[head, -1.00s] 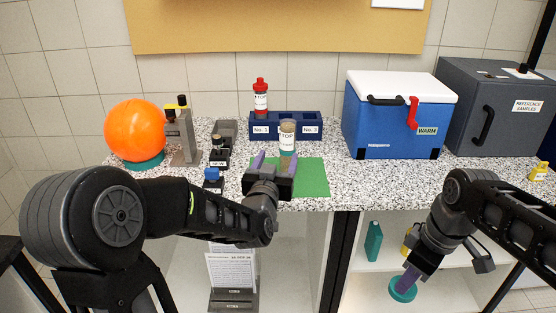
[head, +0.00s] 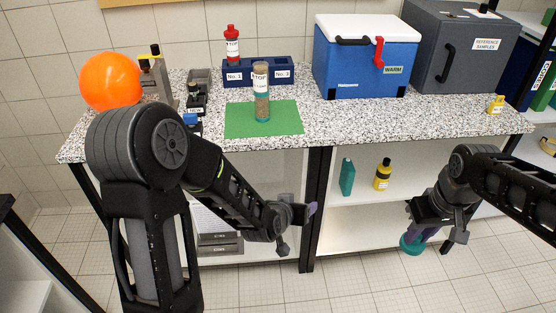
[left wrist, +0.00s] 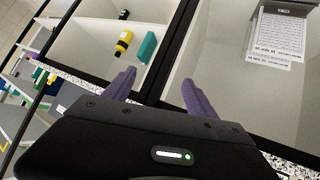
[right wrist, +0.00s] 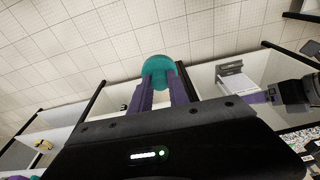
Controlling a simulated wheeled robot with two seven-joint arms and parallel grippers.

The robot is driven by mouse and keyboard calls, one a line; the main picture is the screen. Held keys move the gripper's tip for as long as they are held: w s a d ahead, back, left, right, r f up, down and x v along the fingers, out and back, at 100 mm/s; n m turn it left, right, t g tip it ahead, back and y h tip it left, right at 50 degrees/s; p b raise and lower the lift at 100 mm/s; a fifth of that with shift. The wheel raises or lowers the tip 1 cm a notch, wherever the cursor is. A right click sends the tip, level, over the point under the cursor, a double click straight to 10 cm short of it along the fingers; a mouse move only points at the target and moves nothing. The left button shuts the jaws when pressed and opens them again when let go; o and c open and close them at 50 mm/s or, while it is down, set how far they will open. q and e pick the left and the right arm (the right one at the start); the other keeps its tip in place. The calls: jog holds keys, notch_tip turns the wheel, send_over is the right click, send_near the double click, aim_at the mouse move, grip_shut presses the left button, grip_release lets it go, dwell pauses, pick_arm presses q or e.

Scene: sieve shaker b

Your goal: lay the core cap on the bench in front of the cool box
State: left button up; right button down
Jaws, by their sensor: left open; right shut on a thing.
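The core cap, a round teal disc, is held by my right gripper (head: 416,236) low in front of the bench, below the bench top. The cap (head: 411,245) also shows between the purple fingers in the right wrist view (right wrist: 158,68). My left gripper (head: 306,212) is open and empty in front of the bench, below its top; its two purple fingers stand apart in the left wrist view (left wrist: 160,92). The cool box (head: 367,60), blue with a white lid and marked WARM, stands on the bench (head: 400,115). A strip of bare speckled bench top lies in front of it.
A clear core tube (head: 262,100) stands upright on a green mat (head: 235,120). A blue rack (head: 283,72) holds a red-capped tube. A grey reference samples box (head: 450,50) stands right of the cool box. A yellow item (head: 496,104) sits near the right edge. Bottles stand on the shelf below.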

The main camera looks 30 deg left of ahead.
pick_arm(q)
jog(key=s+d+f+m+g+h, duration=0.1)
jog(key=s+d+f+g, duration=0.4)
jog(key=s+d+f, duration=0.5)
jog(key=s+d+f+m+g+h, duration=0.1)
jog(key=s+d+f+g+h, duration=0.3)
jog(key=s+d+f, duration=0.7)
jog(key=s+f+g, duration=0.1)
jog(key=s, duration=0.4)
jog(key=shift+f, duration=0.25)
pick_arm(e)
jog(key=d+f+m, duration=0.2)
jog(key=d+m, duration=0.1)
jog(key=d, duration=0.6)
jog(key=d+f+m+h, duration=0.1)
jog(key=d+m, duration=0.3)
jog(key=d, duration=0.4)
jog(key=shift+w+d+f, duration=0.15)
jog(key=shift+d+f, duration=0.2)
jog(key=shift+f, duration=0.5)
pick_arm(q)
jog(key=shift+c, duration=0.5)
